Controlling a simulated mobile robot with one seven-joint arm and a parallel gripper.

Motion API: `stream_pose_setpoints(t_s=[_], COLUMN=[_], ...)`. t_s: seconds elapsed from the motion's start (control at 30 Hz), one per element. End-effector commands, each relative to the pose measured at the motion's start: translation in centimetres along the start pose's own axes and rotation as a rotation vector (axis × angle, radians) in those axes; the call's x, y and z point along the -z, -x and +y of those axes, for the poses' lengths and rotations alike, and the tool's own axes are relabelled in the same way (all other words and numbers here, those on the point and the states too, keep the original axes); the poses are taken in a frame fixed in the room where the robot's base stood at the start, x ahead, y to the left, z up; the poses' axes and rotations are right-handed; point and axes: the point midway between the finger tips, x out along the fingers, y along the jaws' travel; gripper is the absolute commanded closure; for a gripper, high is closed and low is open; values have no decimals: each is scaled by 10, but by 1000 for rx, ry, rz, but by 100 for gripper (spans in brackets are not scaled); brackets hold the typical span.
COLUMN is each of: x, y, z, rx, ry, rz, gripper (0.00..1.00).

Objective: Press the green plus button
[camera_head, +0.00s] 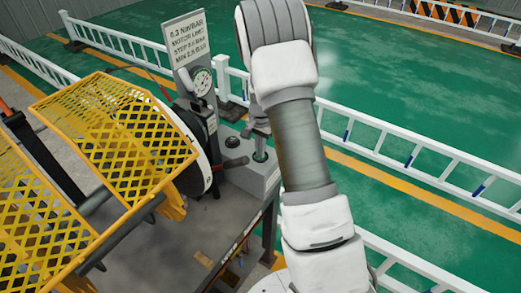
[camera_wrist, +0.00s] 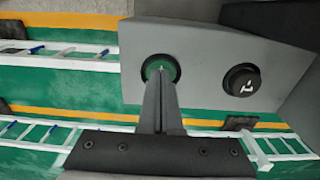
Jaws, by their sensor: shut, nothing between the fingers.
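The green plus button (camera_wrist: 161,66) is a round green cap in a dark ring on a grey control box (camera_wrist: 190,35). It also shows in the head view (camera_head: 260,156), on the sloping top of the grey box (camera_head: 247,178). My gripper (camera_wrist: 160,77) is shut and empty. Its fingertips are over the lower part of the green button in the wrist view and hide some of it. I cannot tell whether they touch it. A black button (camera_wrist: 242,81) with a white mark sits to the right in the wrist view. It also shows in the head view (camera_head: 232,142), left of the green one.
A lever with a reddish grip (camera_head: 236,162) sticks out left of the box. A pressure gauge (camera_head: 202,82) and a sign (camera_head: 187,38) stand behind it. Yellow mesh guards (camera_head: 115,130) fill the left. White railings (camera_head: 400,150) run behind on the green floor.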

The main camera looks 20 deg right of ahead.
Motion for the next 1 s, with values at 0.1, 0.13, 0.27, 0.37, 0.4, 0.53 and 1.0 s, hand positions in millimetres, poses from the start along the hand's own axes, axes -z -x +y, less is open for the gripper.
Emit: stream_pose_setpoints(t_s=[0.1,0.13,0.27,0.37,0.4,0.53,1.0], x=[-1,-1,-2,-1,-1,-1,-1], y=[-3,-3,0,10,17,47,154], z=[1,1,1,1,0,0,0], rx=[-4,-4,-4,-2,-1,2,2], ry=[0,0,0,0,0,0,0], rz=[-4,-4,-4,-2,-1,1,2], gripper=[100,100,100,100,100,100,100])
